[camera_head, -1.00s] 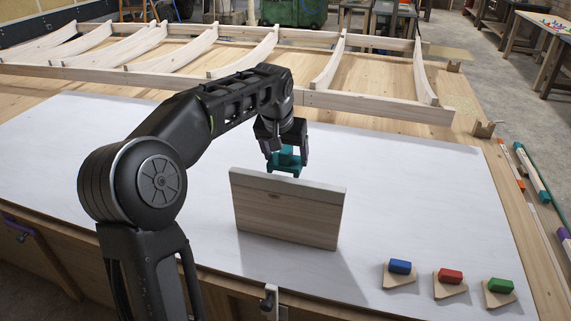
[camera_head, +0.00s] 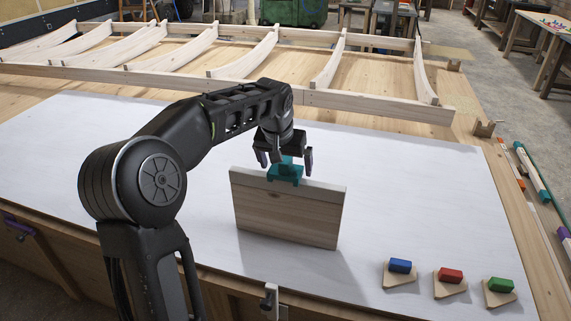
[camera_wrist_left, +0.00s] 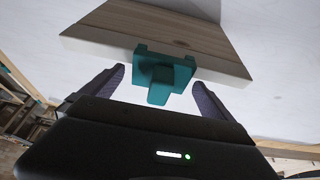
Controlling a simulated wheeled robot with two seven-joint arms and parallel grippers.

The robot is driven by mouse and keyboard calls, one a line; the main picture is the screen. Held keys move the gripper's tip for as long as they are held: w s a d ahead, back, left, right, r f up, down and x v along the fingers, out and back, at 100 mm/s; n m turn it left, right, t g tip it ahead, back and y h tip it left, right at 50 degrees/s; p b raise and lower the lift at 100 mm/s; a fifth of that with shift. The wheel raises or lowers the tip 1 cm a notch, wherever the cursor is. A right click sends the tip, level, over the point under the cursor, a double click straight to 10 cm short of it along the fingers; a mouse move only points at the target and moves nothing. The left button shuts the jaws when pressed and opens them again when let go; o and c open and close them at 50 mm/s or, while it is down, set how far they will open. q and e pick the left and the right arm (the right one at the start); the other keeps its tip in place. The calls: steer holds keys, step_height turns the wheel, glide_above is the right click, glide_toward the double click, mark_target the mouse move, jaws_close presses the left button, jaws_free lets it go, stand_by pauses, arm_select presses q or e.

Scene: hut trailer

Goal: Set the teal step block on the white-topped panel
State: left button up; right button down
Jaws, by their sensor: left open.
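The teal step block (camera_head: 286,174) sits on the top edge of the upright white-topped panel (camera_head: 286,213), left of that edge's right end, and a part of it hangs over the panel's front face. In the left wrist view the block (camera_wrist_left: 160,72) lies against the panel's edge (camera_wrist_left: 225,72). My left gripper (camera_head: 285,164) is just above and around the block, open, with its fingers apart on both sides. The wrist view shows gaps between the block and both fingers (camera_wrist_left: 160,90). My right gripper is not in view.
Blue (camera_head: 400,266), red (camera_head: 450,276) and green (camera_head: 500,286) blocks on small wooden plates lie at the front right of the white sheet (camera_head: 420,180). A wooden rib frame (camera_head: 275,50) lies behind. A clamp (camera_head: 268,300) is at the front edge.

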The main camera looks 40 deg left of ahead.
arm_select(q)
steer(key=shift+r, duration=0.1)
steer(key=shift+s+r, duration=0.1)
steer(key=shift+r, duration=0.4)
steer(key=v, duration=1.1)
steer(key=shift+d, duration=0.1)
